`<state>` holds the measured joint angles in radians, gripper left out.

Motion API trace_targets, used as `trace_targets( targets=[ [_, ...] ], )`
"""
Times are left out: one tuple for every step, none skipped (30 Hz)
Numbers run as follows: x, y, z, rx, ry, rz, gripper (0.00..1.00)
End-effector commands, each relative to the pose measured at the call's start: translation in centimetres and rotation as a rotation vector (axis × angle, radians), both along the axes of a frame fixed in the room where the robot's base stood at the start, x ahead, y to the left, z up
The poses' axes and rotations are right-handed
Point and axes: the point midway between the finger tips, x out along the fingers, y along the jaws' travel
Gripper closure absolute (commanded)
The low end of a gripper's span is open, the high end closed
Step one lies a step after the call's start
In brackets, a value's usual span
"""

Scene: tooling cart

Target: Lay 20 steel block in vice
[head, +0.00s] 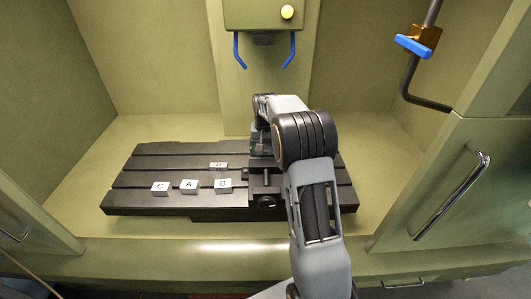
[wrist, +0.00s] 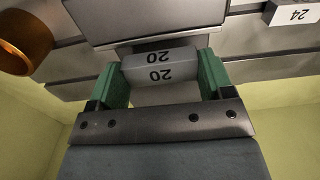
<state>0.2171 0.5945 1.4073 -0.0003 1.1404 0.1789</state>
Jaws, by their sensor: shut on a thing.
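The steel block marked 20 (wrist: 160,66) is a light grey block between the green finger pads of my gripper (wrist: 162,82) in the wrist view. My gripper is shut on it. The dark vice (head: 266,182) stands on the right part of the slotted table in the head view. My gripper (head: 258,146) is at the vice's far end there, mostly hidden by my arm. A broad grey metal part, seemingly of the vice (wrist: 145,20), lies right beside the block in the wrist view. I cannot tell whether the block touches the vice.
White-faced blocks C (head: 160,188), A (head: 189,186) and B (head: 223,185) lie on the slotted table (head: 135,203) left of the vice. A block marked 24 (wrist: 292,13) shows in the wrist view. A copper-coloured round part (wrist: 36,38) is at upper left there.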

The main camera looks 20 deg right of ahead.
Motion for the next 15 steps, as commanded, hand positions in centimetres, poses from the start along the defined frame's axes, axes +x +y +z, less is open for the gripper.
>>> trace_targets(
  targets=[
    [0.1,-0.1,0.0,0.000,-0.001,0.000,0.59],
    [0.1,-0.1,-0.1,0.000,-0.001,0.000,0.59],
    [0.2,-0.2,-0.2,0.000,-0.001,-0.001,0.59],
    [0.3,-0.3,-0.4,0.000,-0.001,-0.001,0.59],
    [0.4,-0.4,-0.5,-0.001,-0.002,-0.001,0.59],
    [0.6,-0.5,-0.9,0.000,-0.001,-0.001,0.59],
    [0.5,-0.4,-1.3,0.000,0.001,-0.001,0.59],
    [0.5,-0.4,-1.7,0.001,0.002,-0.001,0.59],
    [0.5,-0.4,-2.2,0.000,0.001,-0.001,0.59],
    [0.5,-0.4,-2.6,0.000,0.001,-0.001,0.59],
    [0.5,-0.4,-3.0,0.000,0.001,-0.001,0.59],
    [0.5,-0.4,-3.4,0.000,0.000,-0.001,0.59],
    [0.5,-0.4,-3.6,0.000,0.000,0.000,0.59],
    [0.5,-0.4,-3.7,0.000,-0.001,0.000,0.59],
    [0.5,-0.4,-3.7,-0.001,-0.002,0.000,0.59]
  ],
)
